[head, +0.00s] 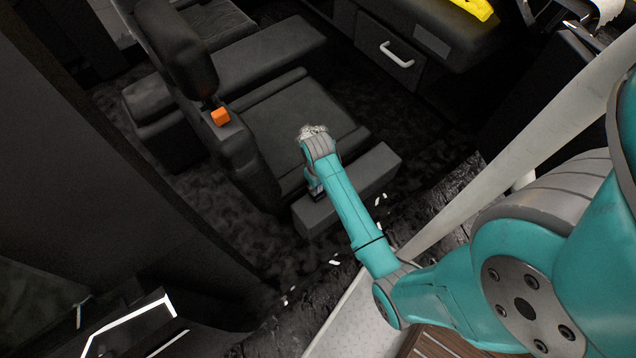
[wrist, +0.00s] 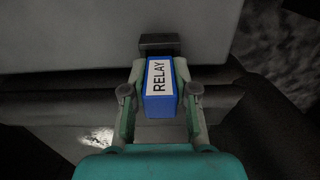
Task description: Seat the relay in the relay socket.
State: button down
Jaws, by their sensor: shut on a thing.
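The relay (wrist: 158,88) is a blue block with a white label reading RELAY. It shows in the wrist view between the two fingers of my gripper (wrist: 160,88), which is shut on it. A small dark block, which looks like the relay socket (wrist: 159,43), sits just beyond the relay's far end, against a grey box face. I cannot tell whether the relay touches it. In the head view my gripper (head: 316,192) is low beside the grey box (head: 348,190) at the seat's side, mostly hidden by my teal arm.
A black seat (head: 290,125) with an orange buckle (head: 221,116) stands behind the grey box. A drawer with a pale handle (head: 397,54) and a yellow item (head: 474,8) are at the back. Small white scraps (head: 335,262) lie on the dark floor.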

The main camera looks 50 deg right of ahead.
jog(key=shift+f, duration=0.8)
jog(key=c, duration=0.8)
grip_release()
jog(key=shift+r, duration=0.1)
notch_tip(320, 180, up, 12)
jog(key=shift+f, duration=0.1)
